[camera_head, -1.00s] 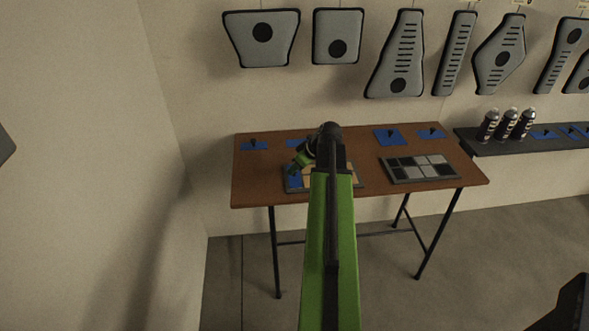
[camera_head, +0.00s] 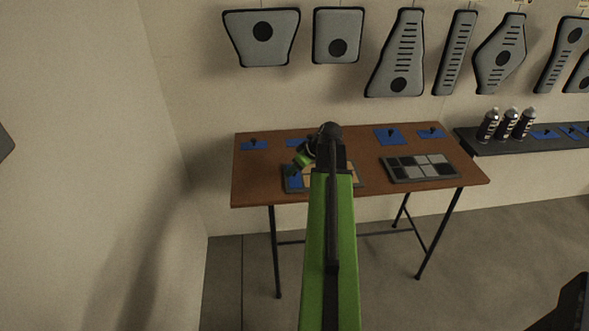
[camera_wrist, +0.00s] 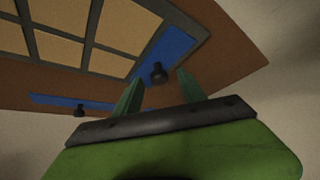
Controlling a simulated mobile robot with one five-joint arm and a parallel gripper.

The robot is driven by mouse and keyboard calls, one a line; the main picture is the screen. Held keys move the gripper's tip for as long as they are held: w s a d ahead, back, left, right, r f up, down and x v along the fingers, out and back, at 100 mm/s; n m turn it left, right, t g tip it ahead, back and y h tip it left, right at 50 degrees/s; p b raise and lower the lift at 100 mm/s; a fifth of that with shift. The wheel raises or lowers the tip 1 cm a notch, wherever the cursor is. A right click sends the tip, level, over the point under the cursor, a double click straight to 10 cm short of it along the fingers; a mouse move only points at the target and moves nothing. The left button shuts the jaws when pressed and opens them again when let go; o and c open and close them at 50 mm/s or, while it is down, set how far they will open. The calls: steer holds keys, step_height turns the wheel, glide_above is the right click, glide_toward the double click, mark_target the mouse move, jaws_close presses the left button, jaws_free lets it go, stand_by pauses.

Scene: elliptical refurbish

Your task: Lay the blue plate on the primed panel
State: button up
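The panel with tan cells in a dark frame (camera_head: 357,187) lies on the brown table, partly hidden behind my arm. It also shows in the wrist view (camera_wrist: 112,68). A blue plate (camera_head: 293,182) with a black knob (camera_wrist: 158,74) lies at the panel's left end, inside the frame as far as I can see. In the wrist view this plate (camera_wrist: 172,48) looks flat. My gripper (camera_wrist: 160,78) is open, its two green fingers apart on either side of the knob. I cannot tell whether they touch it. In the head view my gripper (camera_head: 295,168) is small, over the plate.
Several other blue plates lie along the table's back, including one at the left (camera_head: 254,146) and one at the right (camera_head: 389,137). A grey-and-black panel (camera_head: 420,168) lies at the table's right. Spray cans (camera_head: 506,124) stand on a dark shelf (camera_head: 485,147).

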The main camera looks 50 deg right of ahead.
steer(key=shift+r, duration=0.1)
steer(key=a+p+v, duration=0.1)
steer(key=p+v, duration=1.3)
steer(key=v, duration=0.3)
steer(key=shift+d+p, duration=0.3)
steer(key=shift+d, duration=0.15)
steer(key=shift+r, duration=0.1)
